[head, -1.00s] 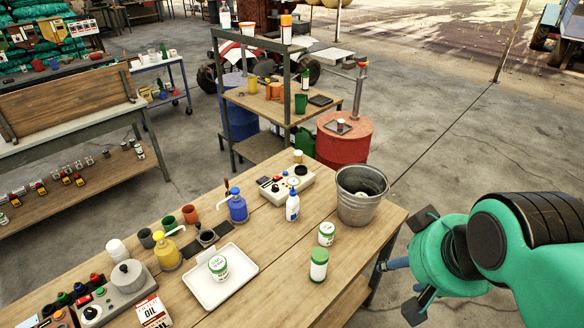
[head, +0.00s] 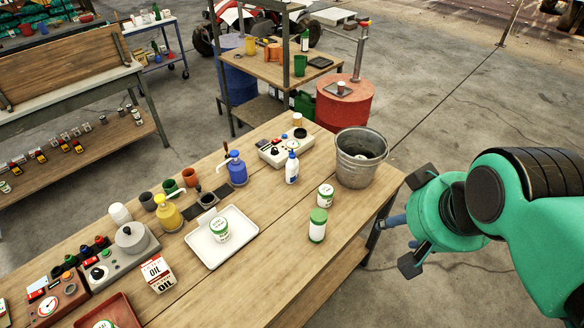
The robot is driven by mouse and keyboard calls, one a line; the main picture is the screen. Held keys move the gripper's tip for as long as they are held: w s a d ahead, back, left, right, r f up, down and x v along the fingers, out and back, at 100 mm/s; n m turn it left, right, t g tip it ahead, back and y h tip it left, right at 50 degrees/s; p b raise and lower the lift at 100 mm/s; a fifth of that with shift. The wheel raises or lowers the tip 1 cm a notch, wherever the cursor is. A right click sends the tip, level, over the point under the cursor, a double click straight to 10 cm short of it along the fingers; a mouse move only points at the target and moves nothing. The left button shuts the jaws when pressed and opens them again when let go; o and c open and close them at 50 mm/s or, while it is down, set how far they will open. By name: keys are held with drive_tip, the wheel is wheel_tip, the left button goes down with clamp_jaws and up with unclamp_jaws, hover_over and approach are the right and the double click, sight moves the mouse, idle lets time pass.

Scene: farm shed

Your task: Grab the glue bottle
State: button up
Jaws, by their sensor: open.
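A white bottle with a blue cap (head: 292,168), which looks like the glue bottle, stands upright on the wooden workbench (head: 270,235). It is left of a metal bucket and in front of a grey control box. My gripper (head: 396,220) is open and empty, off the right edge of the bench. It is well apart from the bottle, with the bucket and part of the bench between them. The bottle's label is too small to read.
The metal bucket (head: 358,168) stands near the bench's right corner. Two green-and-white containers (head: 318,225) (head: 325,195) stand in front of the bottle. A blue pump bottle (head: 237,170) and a white tray (head: 245,228) are to the left.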

drive_tip(key=shift+r, duration=0.1)
drive_tip(key=w+a+r+m+g+p, duration=0.1)
drive_tip(key=w+a+r+m+p, duration=0.2)
drive_tip(key=w, duration=1.2)
drive_tip(key=w+a+r+m+g+p, duration=0.1)
drive_tip(key=w+a+g+p, duration=0.2)
drive_tip(key=w, duration=1.2)
drive_tip(key=w+a+f+m+p, duration=0.1)
drive_tip(key=w+a+f, duration=0.3)
drive_tip(key=w+f, duration=0.3)
drive_tip(key=w+a+f+m+g+p, duration=0.1)
drive_tip(key=w+a+f+m+p, duration=0.1)
drive_tip(key=w+a+f, duration=0.3)
drive_tip(key=w+a+f+m+p, duration=0.1)
drive_tip(key=w+a+f, duration=0.4)
drive_tip(key=w+f, duration=0.6)
drive_tip(key=shift+w+m+g+p, duration=0.3)
drive_tip(key=shift+w, duration=0.05)
